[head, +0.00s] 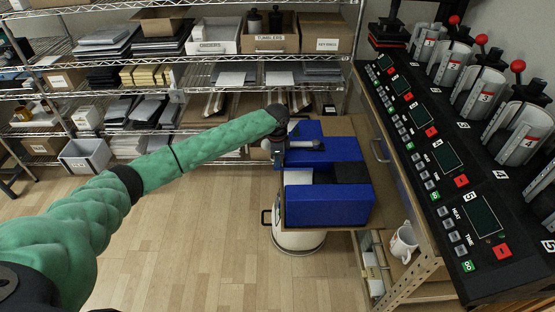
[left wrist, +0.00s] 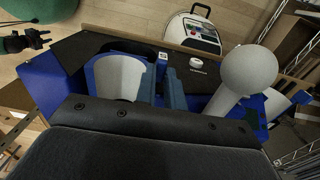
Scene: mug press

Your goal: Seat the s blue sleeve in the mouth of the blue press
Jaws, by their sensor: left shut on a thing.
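The blue press (head: 328,206) stands beyond the front of the bench in the head view, with dark panels between its blue blocks. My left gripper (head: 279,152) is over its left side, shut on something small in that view. The left wrist view shows a curved piece with a blue rim and pale inner face, apparently the s blue sleeve (left wrist: 121,78), close to the blue press (left wrist: 45,84). Blue-grey bars stand against its right side. Whether the sleeve sits in the mouth or above it I cannot tell. A pale round knob (left wrist: 248,70) on a stem stands to the right. My right gripper (left wrist: 30,42) shows small at upper left.
A row of dark presses with red knobs and control panels (head: 480,215) fills the right side. A white mug (head: 404,242) stands on a lower shelf. Wire shelves with boxes (head: 210,36) line the back. The wooden floor (head: 190,255) at front left is clear.

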